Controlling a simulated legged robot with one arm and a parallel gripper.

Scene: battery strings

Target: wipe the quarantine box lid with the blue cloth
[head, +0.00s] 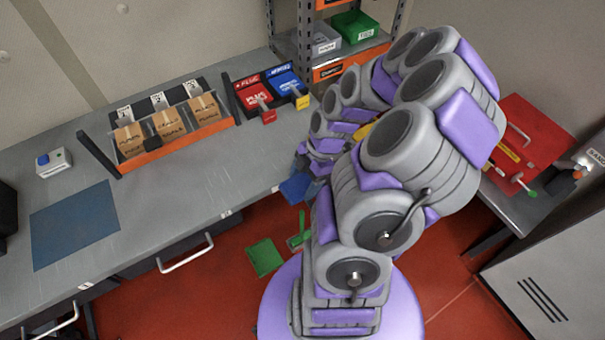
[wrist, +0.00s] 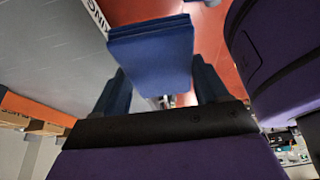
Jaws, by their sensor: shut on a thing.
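My gripper (wrist: 158,66) is shut on the folded blue cloth (wrist: 150,45), which sits between its two fingers in the wrist view. In the head view the cloth (head: 296,188) shows low beside the bench's front edge, over the red floor and partly hidden by my arm. A red box (head: 528,132) with a handle and a yellow label strip stands on a side table at the right. The label is too small to read, so I cannot tell for sure that it is the quarantine box. The cloth is well apart from it.
The grey bench (head: 150,228) holds an orange tray (head: 178,150) of cardboard boxes, red and blue bins (head: 253,95), and a blue mat (head: 75,224). A shelf rack (head: 306,30) stands behind. A green dustpan (head: 264,257) lies on the floor. A grey cabinet (head: 555,275) is at right.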

